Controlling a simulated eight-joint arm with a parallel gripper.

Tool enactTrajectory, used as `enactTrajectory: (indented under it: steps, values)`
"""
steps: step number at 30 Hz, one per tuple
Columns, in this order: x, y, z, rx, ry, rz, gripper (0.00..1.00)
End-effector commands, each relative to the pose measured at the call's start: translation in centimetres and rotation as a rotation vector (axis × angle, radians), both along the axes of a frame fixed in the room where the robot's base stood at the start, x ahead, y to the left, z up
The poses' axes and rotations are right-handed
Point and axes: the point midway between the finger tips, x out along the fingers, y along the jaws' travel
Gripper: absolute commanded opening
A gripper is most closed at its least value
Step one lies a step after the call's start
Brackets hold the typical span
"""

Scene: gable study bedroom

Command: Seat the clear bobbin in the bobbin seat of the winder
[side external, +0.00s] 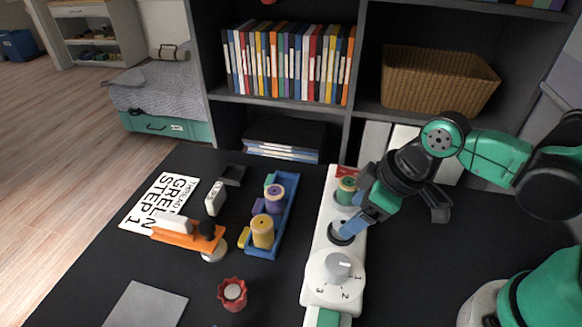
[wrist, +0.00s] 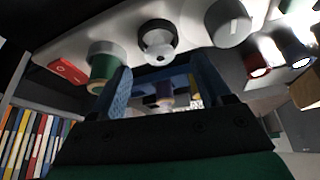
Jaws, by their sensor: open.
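The white winder (side external: 319,262) stands on the dark table, with a numbered dial (side external: 338,268) at its front. Its bobbin seat, a dark ring (side external: 334,238), lies between the dial and a green spool (side external: 346,184). In the wrist view, a pale, see-through round piece with a dark centre, which looks like the clear bobbin (wrist: 158,52), sits inside the dark ring (wrist: 157,27). I cannot tell if it is fully down. My gripper (wrist: 163,88) is open and empty. In the side view its blue fingers (side external: 369,215) are close beside the seat and partly cover it.
A blue tray (side external: 259,250) with purple and yellow spools lies left of the winder. Further left are an orange holder (side external: 180,237), a lettered sheet (side external: 150,205) and a grey mat (side external: 146,306). A red cup-like piece (side external: 232,294) stands in front. A bookshelf (side external: 351,60) is behind.

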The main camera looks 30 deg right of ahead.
Motion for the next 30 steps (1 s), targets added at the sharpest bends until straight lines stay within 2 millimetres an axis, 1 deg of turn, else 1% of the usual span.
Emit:
enactTrajectory:
  steps: [21,28,30]
  values:
    - [-2.4,-1.7,6.7,0.000,0.000,-0.001,0.71]
    - [-2.9,-2.0,8.0,0.000,-0.001,-0.002,0.71]
    - [-2.5,-2.6,8.0,0.002,-0.013,-0.057,0.71]
